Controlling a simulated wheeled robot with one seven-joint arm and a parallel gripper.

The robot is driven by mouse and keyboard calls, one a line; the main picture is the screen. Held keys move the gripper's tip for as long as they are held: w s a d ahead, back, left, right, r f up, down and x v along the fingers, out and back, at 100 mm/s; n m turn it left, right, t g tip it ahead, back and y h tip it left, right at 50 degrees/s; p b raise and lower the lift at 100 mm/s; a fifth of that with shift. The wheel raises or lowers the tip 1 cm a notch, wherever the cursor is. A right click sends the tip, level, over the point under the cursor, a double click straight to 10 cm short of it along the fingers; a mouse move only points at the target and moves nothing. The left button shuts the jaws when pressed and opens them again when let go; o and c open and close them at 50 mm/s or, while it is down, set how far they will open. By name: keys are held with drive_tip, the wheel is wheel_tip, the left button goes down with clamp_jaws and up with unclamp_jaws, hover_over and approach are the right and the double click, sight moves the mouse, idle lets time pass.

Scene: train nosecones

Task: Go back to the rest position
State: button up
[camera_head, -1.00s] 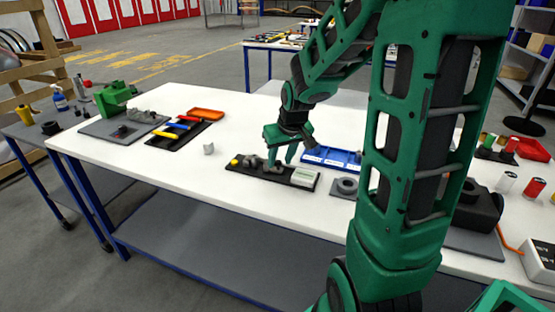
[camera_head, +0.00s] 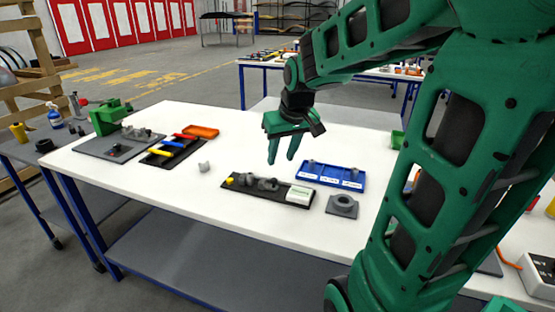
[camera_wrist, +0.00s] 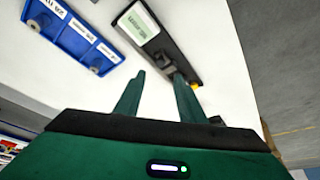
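My gripper (camera_head: 282,160) is green and hangs above the white table, fingers pointing down. Its two fingers (camera_wrist: 158,88) stand apart with nothing between them in the wrist view, so it is open and empty. In front of it and lower lies a black tray (camera_head: 240,187) with grey parts, a yellow piece and a white labelled block (camera_head: 300,194). The tray also shows beyond the fingers in the wrist view (camera_wrist: 172,55). The gripper is apart from everything on the table.
A blue labelled tray (camera_head: 330,174) and a grey ring block (camera_head: 342,206) lie right of the black tray. A small grey part (camera_head: 204,166) stands alone to the left. Screwdrivers (camera_head: 168,147), an orange tray (camera_head: 201,131) and a green vise (camera_head: 108,118) are further left. The white tabletop's front left is clear.

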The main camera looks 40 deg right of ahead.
idle(0.4)
drive_tip(key=s+f+m+g, duration=0.2)
drive_tip(key=s, duration=1)
drive_tip(key=s+a+f+m+g+y, duration=0.1)
drive_tip(key=s+f+m+g, duration=0.1)
drive_tip(key=s, duration=1)
drive_tip(key=shift+f+g, duration=0.3)
drive_tip(key=shift+f, duration=0.4)
drive_tip(key=shift+w, duration=0.2)
drive_tip(key=shift+w+f, duration=0.25)
drive_tip(key=shift+w, duration=0.25)
